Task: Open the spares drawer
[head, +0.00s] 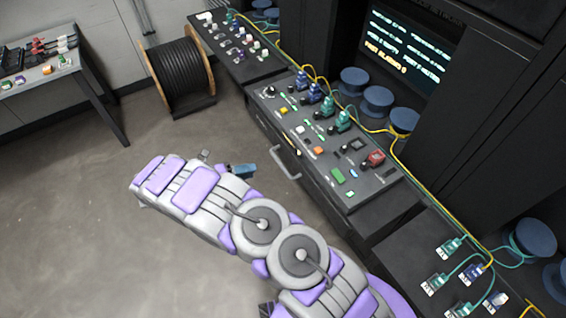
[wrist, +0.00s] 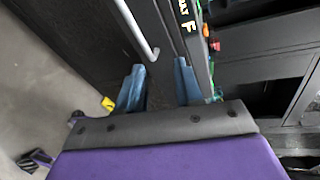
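A pale bar handle (head: 284,164) sits on the dark front of the middle console, below its sloped top. I take this front to be the drawer; it looks closed. My gripper (head: 242,170) is left of the handle in the head view, apart from it; only part of a blue finger shows there. In the wrist view my gripper (wrist: 160,84) has its two blue fingers spread with an empty gap. The handle (wrist: 138,28) runs down toward that gap, its bent end just ahead of the fingers, nearer the left one. No contact is visible.
The console top (head: 345,195) above the handle carries buttons and plugged connectors with cables. A cable reel (head: 180,75) stands on the floor behind, and a side table (head: 60,90) is at far left. The grey floor (head: 70,220) left of my arm is clear.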

